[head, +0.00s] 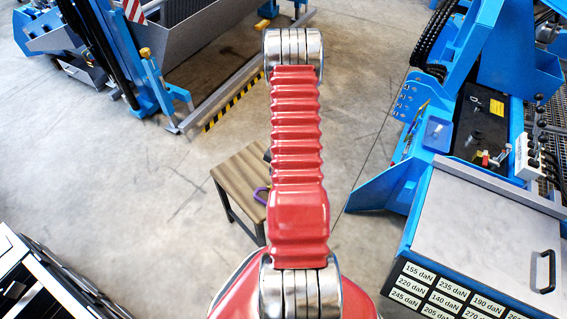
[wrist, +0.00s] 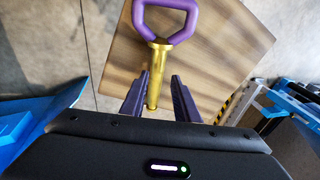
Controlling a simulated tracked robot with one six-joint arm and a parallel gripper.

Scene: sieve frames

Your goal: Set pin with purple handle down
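The pin has a purple loop handle (wrist: 177,14) and a brass-coloured shaft (wrist: 155,75). In the wrist view it shows against the wooden top of a small table (wrist: 105,50), and it appears to lie on it. My gripper (wrist: 159,75) is open, with one dark finger on each side of the shaft and a gap visible on both sides. In the head view, a bit of the purple handle (head: 261,195) shows at my red arm's left edge, over the small table (head: 238,179). My arm hides the gripper and the rest of the pin there.
A blue machine with a grey cabinet (head: 485,225) stands at the right. A grey bin with blue framing (head: 190,40) and a yellow-black floor strip (head: 232,105) are at the back. A black-and-white unit (head: 45,280) is at the lower left. Grey floor (head: 150,190) left of the table is clear.

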